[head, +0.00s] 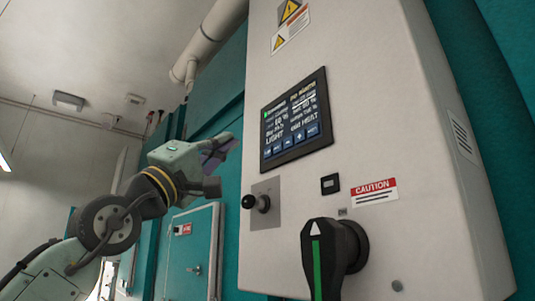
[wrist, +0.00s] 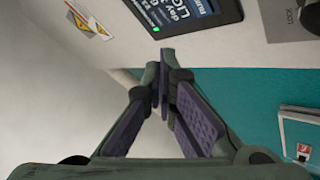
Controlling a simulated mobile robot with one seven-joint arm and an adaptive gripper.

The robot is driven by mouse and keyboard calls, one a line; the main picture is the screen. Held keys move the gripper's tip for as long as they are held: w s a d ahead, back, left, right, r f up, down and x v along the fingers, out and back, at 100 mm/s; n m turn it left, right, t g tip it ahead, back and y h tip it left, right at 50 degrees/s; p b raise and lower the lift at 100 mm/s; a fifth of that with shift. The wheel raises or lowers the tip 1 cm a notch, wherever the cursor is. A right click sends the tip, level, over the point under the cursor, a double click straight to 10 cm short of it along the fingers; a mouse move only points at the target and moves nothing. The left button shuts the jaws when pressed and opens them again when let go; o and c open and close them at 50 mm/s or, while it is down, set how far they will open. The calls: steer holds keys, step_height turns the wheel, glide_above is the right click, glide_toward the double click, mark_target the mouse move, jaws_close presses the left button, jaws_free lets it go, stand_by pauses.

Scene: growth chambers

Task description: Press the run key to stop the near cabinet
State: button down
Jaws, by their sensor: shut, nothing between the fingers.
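A light grey control cabinet (head: 350,90) carries a dark-framed display panel (head: 295,118), lit with white, green and yellow text. A row of blue keys (head: 290,141) runs along the bottom of the display. Their labels are too small to tell which is the run key. My gripper (head: 234,143) is shut and empty, to the left of the display and apart from it in the picture. In the wrist view its fingertips (wrist: 167,52) meet just below the edge of the display (wrist: 190,12), which is cut off at the top. The keys cannot be made out there.
Below the display are a black knob (head: 250,202) on a metal plate, a small black switch (head: 330,184) and a large rotary handle (head: 323,260) with a green stripe, all sticking out. A teal door (head: 190,260) stands behind.

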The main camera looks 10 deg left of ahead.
mark_target(265, 141)
steer(key=shift+w+d+b, duration=0.2)
steer(key=shift+w+d, duration=0.6)
steer(key=shift+w, duration=0.25)
steer(key=shift+w+d+b, duration=0.2)
steer(key=shift+w+d, duration=0.6)
steer(key=shift+w, duration=0.2)
steer(key=shift+d, duration=0.1)
steer(key=shift+w+d+b, duration=0.2)
steer(key=shift+w+b, duration=0.15)
steer(key=shift+w+d, duration=0.15)
steer(key=shift+w, duration=0.1)
stand_by(0.4)
steer(key=shift+b, duration=0.3)
steer(key=shift+s+a, duration=0.45)
steer(key=shift+s, duration=0.15)
steer(key=shift+s+a, duration=0.75)
steer(key=shift+s, duration=0.25)
steer(key=shift+s+a, duration=0.75)
steer(key=shift+s, duration=0.25)
